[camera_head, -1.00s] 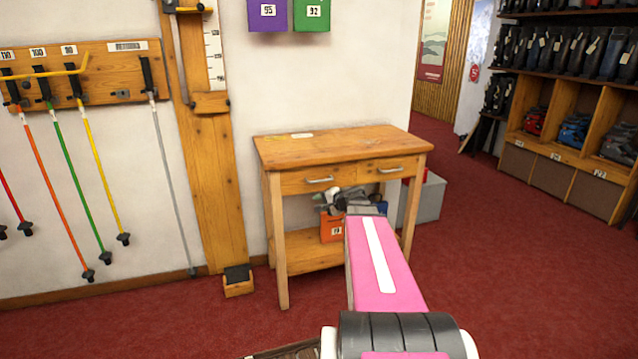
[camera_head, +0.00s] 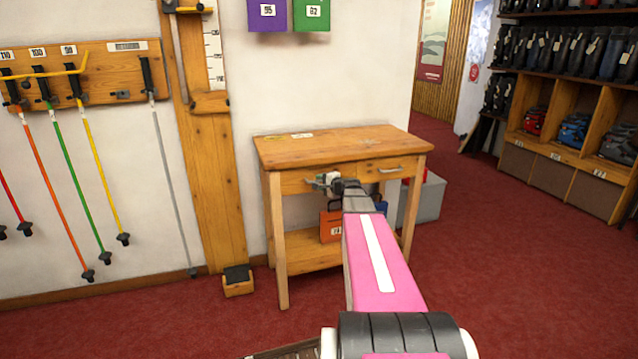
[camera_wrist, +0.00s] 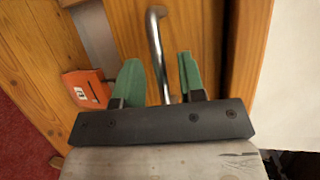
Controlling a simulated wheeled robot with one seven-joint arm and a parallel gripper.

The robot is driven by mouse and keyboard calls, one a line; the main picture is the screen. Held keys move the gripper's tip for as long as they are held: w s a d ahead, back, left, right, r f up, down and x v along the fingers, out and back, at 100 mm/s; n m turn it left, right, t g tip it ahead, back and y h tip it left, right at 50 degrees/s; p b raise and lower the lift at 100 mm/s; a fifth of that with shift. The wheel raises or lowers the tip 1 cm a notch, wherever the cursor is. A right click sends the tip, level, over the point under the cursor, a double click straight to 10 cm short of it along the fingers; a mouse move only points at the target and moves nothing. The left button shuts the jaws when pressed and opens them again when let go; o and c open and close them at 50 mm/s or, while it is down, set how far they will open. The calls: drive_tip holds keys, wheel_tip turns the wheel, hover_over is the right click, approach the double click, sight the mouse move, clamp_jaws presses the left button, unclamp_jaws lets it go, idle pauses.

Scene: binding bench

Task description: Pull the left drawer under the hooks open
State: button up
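The wooden table (camera_head: 345,146) has two drawers side by side. The left drawer (camera_head: 290,184) looks shut, its front flush with the table. My gripper (camera_head: 320,181) is at its handle and hides most of it in the head view. In the wrist view the drawer front (camera_wrist: 195,28) fills the upper middle, with its metal bar handle (camera_wrist: 155,38) running lengthwise between my two green fingers. The fingers stand apart on either side of the bar, with a gap showing on each side. The right drawer (camera_head: 395,170) is shut.
An orange box (camera_head: 332,226) stands on the table's lower shelf; it also shows in the wrist view (camera_wrist: 87,89). A grey bin (camera_head: 428,200) stands right of the table. Ski poles (camera_head: 92,170) hang on the left wall. Red carpet in front is clear.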

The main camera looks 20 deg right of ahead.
drive_tip(key=shift+w+a+f, duration=0.1)
drive_tip(key=shift+w+a, duration=0.2)
drive_tip(key=shift+w, duration=0.35)
clamp_jaws()
drive_tip(key=shift+s, duration=0.15)
